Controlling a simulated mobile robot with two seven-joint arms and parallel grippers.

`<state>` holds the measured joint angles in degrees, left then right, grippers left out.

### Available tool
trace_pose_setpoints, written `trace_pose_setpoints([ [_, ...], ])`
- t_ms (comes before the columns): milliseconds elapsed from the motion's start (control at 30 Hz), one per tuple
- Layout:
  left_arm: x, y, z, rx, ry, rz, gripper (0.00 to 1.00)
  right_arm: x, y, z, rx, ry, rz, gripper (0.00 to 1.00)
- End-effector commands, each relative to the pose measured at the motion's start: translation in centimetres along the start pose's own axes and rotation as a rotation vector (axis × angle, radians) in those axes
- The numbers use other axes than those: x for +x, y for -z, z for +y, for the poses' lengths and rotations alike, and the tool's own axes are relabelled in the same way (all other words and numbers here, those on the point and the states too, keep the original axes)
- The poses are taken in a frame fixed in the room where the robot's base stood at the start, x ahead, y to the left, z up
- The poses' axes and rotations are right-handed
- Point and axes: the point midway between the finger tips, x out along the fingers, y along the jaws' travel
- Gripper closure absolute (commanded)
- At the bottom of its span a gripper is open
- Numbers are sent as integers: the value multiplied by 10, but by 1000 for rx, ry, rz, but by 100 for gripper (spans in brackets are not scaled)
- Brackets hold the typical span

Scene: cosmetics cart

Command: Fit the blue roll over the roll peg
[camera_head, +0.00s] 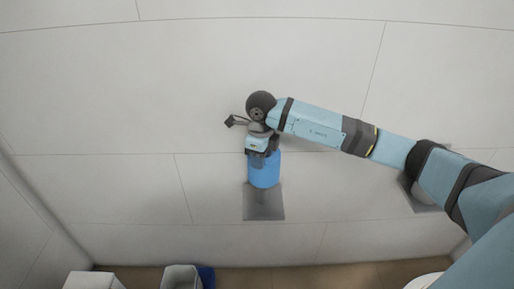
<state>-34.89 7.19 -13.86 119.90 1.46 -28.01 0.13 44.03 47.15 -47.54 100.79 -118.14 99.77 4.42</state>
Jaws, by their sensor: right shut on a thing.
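The blue roll (264,172) is near the middle of the view, in front of a grey square plate (264,205) on the pale tiled surface. My right gripper (263,153) is at the roll's upper end and is shut on it. The roll's lower end overlaps the plate in the picture; I cannot tell whether they touch. No roll peg can be made out; the roll and gripper may hide it. My left gripper is not in view.
Another grey plate (427,203) shows at the right, partly behind my right arm. A white box (92,281), a light open bin (180,278) and a dark blue object (206,277) stand along the bottom edge. The tiled surface left of the roll is clear.

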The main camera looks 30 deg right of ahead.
Motion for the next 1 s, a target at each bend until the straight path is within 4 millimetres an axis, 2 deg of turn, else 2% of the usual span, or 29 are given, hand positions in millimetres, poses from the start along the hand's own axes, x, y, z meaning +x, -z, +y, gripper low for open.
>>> trace_pose_setpoints([
  [467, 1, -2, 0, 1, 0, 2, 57, 3, 0, 0, 0, 0, 0, 100],
  [1000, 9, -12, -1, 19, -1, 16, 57, 36, 0, 0, 0, 0, 1, 100],
])
